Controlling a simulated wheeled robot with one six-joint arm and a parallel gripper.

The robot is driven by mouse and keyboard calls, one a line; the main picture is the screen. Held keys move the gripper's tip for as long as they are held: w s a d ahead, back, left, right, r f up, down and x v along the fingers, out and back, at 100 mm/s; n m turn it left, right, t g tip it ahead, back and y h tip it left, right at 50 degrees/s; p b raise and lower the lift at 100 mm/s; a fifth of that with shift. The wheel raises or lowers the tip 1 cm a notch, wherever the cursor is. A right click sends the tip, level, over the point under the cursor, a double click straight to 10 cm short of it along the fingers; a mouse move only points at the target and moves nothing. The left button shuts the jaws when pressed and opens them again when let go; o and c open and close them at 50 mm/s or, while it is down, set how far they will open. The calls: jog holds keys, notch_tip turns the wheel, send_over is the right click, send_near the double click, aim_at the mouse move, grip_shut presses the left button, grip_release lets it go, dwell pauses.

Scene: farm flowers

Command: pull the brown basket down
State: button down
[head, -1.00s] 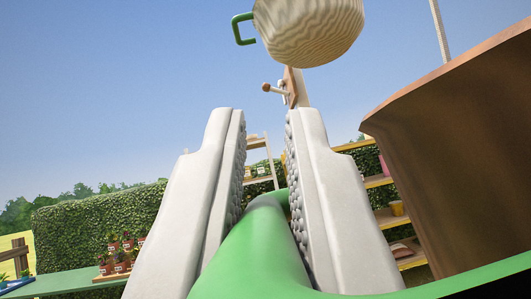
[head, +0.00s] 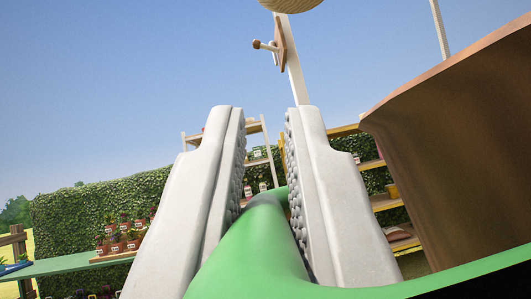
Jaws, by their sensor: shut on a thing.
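The brown basket (head: 455,150) fills the right side of the head view, close to the camera and tilted. Its green handle (head: 250,250) runs between the two pale grey fingers of my gripper (head: 265,165). My gripper is shut on this green handle, with a finger on each side. Only part of the basket's brown wall shows; its other side is out of the picture.
A second, woven pale basket (head: 291,4) shows at the top edge, above a post with a wooden peg (head: 265,45). Wooden shelves (head: 376,165) stand behind. A green table (head: 70,264) with potted plants (head: 120,240) is at the lower left, before a hedge (head: 90,205).

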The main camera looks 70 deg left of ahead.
jog(key=c, duration=1.5)
grip_release()
jog(key=shift+o, duration=0.2)
jog(key=v, duration=1.7)
jog(key=shift+d, duration=0.2)
jog(key=shift+f, duration=0.1)
